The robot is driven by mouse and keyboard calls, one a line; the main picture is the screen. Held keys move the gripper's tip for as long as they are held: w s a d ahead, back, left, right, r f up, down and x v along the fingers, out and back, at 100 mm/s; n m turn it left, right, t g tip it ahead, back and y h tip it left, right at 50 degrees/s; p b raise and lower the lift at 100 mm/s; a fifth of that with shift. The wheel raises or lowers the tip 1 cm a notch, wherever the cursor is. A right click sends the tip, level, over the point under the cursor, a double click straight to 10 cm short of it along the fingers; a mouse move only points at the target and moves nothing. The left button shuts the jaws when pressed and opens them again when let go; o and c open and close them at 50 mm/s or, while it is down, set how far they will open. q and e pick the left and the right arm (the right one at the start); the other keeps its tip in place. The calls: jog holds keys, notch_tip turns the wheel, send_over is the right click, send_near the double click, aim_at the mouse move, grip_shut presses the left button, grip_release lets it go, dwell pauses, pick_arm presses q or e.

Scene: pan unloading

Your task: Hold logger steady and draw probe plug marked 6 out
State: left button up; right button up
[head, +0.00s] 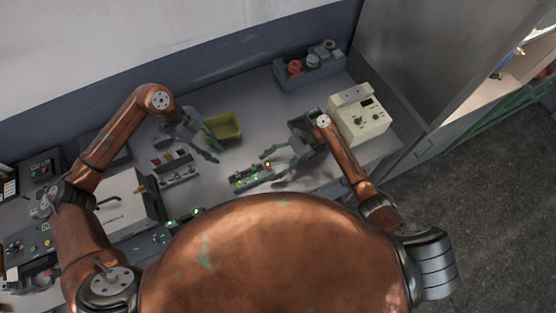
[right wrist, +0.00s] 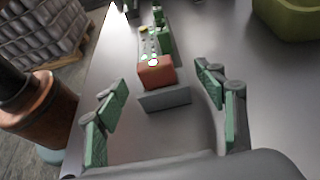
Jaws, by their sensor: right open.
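The logger (head: 250,177), a small grey block with coloured plugs and green lights, sits on the bench near the middle. In the right wrist view the logger (right wrist: 165,98) has a red plug (right wrist: 155,71) at its near end and green plugs (right wrist: 164,40) further back. I cannot read any number, so plug 6 cannot be told. My right gripper (head: 275,164) is open and empty, just right of the logger; its fingers (right wrist: 162,80) stand either side of the red plug's end, apart from it. My left gripper (head: 214,148) is left of and behind the logger, fingers apart, holding nothing visible.
A grey rack (head: 176,171) with several small parts stands left of the logger. A yellow-green bin (head: 224,126) is behind. A cream instrument box (head: 358,113) and a blue-grey holder (head: 309,72) stand at the right. My body hides the bench's front edge.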

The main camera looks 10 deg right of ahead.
aim_at(237, 172)
jog(key=shift+x, duration=1.65)
jog(key=shift+c, duration=0.5)
jog(key=c, duration=1.4)
pick_arm(q)
jog(key=shift+o, duration=0.8)
jog(key=shift+d, duration=0.15)
pick_arm(e)
jog(key=shift+c, duration=0.2)
pick_arm(q)
jog(key=shift+o, duration=0.2)
jog(key=s+d+m+y, duration=0.1)
jog(key=d+m+t+y, duration=0.1)
jog(key=d, duration=0.1)
jog(key=s+d+f+m+y, duration=0.1)
jog(key=y, duration=0.1)
jog(key=shift+s+d+m+t, duration=0.15)
jog(key=shift+s+m+t, duration=0.2)
jog(key=shift+m+t, duration=0.05)
jog(key=shift+m+t+y, duration=0.4)
jog(key=shift+t+y, duration=0.1)
jog(key=shift+y, duration=0.1)
jog(key=f, duration=1.2)
jog(key=shift+s+d+f, duration=0.1)
jog(key=shift+d+f, duration=0.05)
jog(key=shift+d, duration=0.15)
grip_shut()
